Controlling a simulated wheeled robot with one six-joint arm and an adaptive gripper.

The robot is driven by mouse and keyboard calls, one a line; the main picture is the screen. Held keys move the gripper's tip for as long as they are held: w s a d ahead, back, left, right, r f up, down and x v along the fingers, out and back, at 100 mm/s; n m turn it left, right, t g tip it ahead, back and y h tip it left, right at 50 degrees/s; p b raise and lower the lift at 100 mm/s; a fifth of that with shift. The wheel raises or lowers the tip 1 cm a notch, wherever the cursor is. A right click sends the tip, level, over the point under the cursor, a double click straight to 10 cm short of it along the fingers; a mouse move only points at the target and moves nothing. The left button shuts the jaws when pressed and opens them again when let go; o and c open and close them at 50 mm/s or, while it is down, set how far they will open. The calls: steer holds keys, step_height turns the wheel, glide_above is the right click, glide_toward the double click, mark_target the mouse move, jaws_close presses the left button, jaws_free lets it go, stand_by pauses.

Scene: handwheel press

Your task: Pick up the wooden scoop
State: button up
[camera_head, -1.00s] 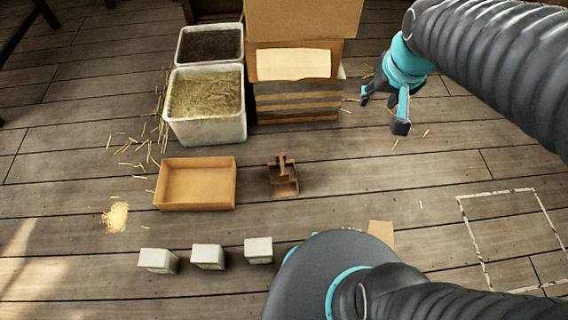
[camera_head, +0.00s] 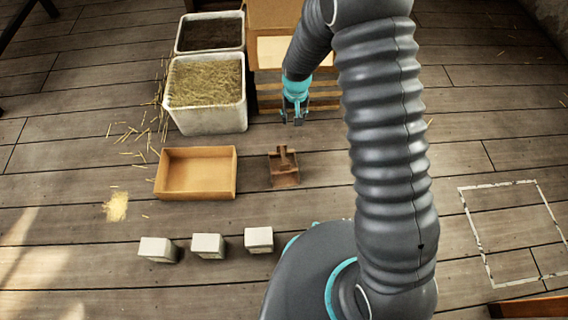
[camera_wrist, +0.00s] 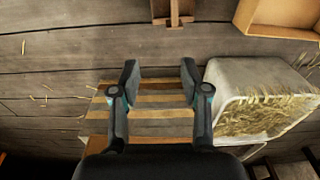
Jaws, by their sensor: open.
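The wooden scoop (camera_head: 284,168) is a small brown box-like scoop with an upright-looking handle piece, resting on the plank floor right of the shallow tray. In the wrist view the scoop (camera_wrist: 173,12) shows at the top edge, partly cut off. My gripper (camera_head: 291,119) is open and empty, with its fingers pointing down, a little behind the scoop in the head view and apart from it. In the wrist view my gripper's two fingers (camera_wrist: 159,82) are spread, with striped slats and floor beyond them.
A shallow tan tray (camera_head: 228,191) lies left of the scoop. A white bin of straw (camera_head: 208,123) and a dark-filled bin (camera_head: 210,51) stand behind it. Several pale blocks (camera_head: 208,245) stand in front. A striped crate stack (camera_head: 325,98) is behind my gripper. A white outlined square (camera_head: 470,222) lies right.

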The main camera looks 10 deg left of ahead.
glide_toward(283, 155)
steer(key=shift+n+g, duration=0.3)
steer(key=shift+g, duration=0.1)
steer(key=f, duration=0.5)
steer(key=shift+w+a+f, duration=0.15)
steer(key=shift+w+f, duration=0.1)
steer(key=shift+w, duration=0.05)
steer(key=shift+f, duration=2.95)
jaws_close()
